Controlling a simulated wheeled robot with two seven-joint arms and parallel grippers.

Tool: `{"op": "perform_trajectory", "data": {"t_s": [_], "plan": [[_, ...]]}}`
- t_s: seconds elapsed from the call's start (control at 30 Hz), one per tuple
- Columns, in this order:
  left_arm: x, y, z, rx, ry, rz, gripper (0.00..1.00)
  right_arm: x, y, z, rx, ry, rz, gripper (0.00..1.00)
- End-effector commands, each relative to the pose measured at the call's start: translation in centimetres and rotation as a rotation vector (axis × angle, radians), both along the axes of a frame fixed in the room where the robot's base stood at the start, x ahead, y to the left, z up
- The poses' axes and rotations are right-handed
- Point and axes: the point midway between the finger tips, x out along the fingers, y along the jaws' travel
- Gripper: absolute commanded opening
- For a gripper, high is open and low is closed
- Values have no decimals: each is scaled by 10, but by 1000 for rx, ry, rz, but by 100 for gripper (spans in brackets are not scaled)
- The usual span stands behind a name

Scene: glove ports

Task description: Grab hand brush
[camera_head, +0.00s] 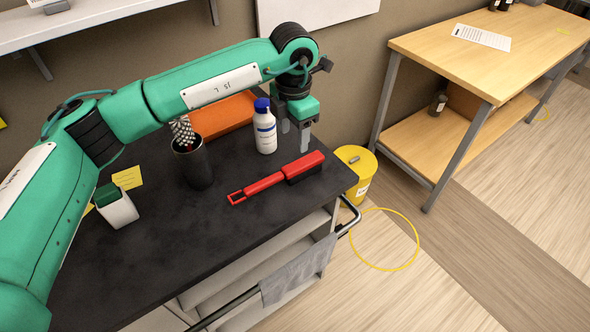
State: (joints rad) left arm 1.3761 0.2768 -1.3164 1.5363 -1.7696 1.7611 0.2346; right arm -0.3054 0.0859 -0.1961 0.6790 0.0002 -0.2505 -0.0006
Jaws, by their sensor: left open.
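A red hand brush (268,183) with dark bristles lies on the black top of a cart (170,255). Its handle points left toward the front and its head is at the right, near the cart's right edge. My left gripper (294,138) points down above and behind the brush head, apart from it. Its two fingers are spread with nothing between them. My right gripper is not in the view.
A white bottle with a blue cap (265,135) stands just left of the gripper. A dark cup (193,165), an orange tray (222,115) and a white container with a green top (116,207) are further left. A yellow bucket (356,170) stands beyond the cart's right edge.

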Motion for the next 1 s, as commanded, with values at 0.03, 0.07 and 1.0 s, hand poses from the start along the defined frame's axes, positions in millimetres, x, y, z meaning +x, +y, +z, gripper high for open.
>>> {"op": "perform_trajectory", "data": {"t_s": [0.03, 0.07, 1.0], "plan": [[-1, 0, -8, 0, 5, 0, 56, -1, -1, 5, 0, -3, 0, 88], [-1, 0, -15, 2, 5, 0, 56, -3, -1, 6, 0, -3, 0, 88], [-4, -3, -120, -1, 1, -1, 56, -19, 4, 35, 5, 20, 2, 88]]}}
